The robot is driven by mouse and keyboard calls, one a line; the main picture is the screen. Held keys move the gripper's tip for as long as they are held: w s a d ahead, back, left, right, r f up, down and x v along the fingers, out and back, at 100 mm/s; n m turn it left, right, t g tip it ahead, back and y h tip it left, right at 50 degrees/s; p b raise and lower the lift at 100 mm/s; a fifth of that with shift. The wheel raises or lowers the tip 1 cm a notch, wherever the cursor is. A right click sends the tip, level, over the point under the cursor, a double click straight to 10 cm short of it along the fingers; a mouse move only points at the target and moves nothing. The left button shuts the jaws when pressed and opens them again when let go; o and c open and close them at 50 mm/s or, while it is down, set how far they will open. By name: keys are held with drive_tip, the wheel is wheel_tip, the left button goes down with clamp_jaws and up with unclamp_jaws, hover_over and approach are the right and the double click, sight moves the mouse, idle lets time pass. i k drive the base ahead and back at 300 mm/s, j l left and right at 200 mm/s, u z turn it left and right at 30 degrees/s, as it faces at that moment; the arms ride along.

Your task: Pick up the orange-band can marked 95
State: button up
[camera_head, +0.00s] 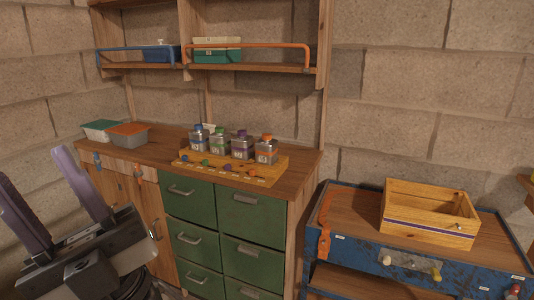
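The orange-band can (266,150) is a small grey can with an orange cap. It stands upright at the right end of a row of similar cans on a wooden board on the cabinet top. Its number is too small to read. My gripper (35,166) is at the lower left of the picture. Its two purple fingers are spread apart with nothing visible between them. It is well apart from the cans.
Cans with blue (199,137), green (219,140) and purple (242,145) caps stand beside the orange one. Small coloured knobs line the yellow board (268,176) in front. A lidded grey box (129,136) is left. A wooden crate (428,218) sits on a blue chest (345,245) at right.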

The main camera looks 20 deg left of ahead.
sight(266, 152)
drive_tip(key=i+j, duration=0.3)
drive_tip(key=i, duration=0.2)
drive_tip(key=i+j, duration=0.3)
drive_tip(key=i, duration=0.2)
drive_tip(key=i+j, duration=0.35)
drive_tip(key=i+u, duration=0.05)
drive_tip(key=i, duration=0.05)
